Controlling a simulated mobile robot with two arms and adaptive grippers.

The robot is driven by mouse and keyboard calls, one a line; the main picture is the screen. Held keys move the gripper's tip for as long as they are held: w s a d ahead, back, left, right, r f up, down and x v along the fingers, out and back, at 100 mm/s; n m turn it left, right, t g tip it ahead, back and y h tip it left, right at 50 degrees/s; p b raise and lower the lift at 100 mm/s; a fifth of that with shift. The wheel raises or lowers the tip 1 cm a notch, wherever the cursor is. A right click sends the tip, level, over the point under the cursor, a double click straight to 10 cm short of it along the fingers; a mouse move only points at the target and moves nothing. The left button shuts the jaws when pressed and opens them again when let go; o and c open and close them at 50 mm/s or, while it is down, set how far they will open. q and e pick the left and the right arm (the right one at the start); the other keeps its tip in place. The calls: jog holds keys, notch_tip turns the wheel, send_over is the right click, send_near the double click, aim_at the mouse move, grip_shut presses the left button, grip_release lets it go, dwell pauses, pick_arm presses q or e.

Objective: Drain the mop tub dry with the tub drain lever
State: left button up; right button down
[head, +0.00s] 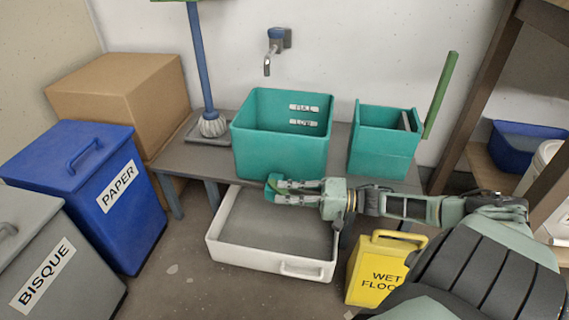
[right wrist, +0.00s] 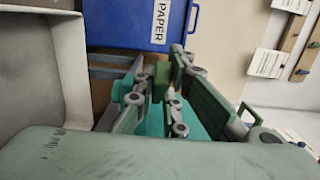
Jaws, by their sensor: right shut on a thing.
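The mop tub (head: 258,155) is a large teal tub on the grey bench, with FULL and LOW labels inside its back wall. Its floor is hidden, and I cannot tell if water is in it. My right gripper (head: 279,192) is at the lower front of the tub. It is shut on a small green piece that looks like the tub drain lever, seen between the fingertips in the right wrist view (right wrist: 160,80). The fingers hide most of the lever in the head view. My left gripper is not in view.
A white basin (head: 228,252) with a flat grey inside sits below the tub. A smaller teal tub (head: 378,160) stands right on the bench (head: 190,160). A yellow wet-floor sign (head: 375,268) stands near my arm. The blue PAPER bin (head: 75,160) and grey BISQUE bin (head: 45,235) are left.

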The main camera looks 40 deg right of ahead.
dwell(0.4)
jog(key=c, duration=1.8)
grip_release()
jog(key=v, duration=1.2)
jog(key=shift+w+d, duration=0.1)
jog(key=shift+d, duration=0.05)
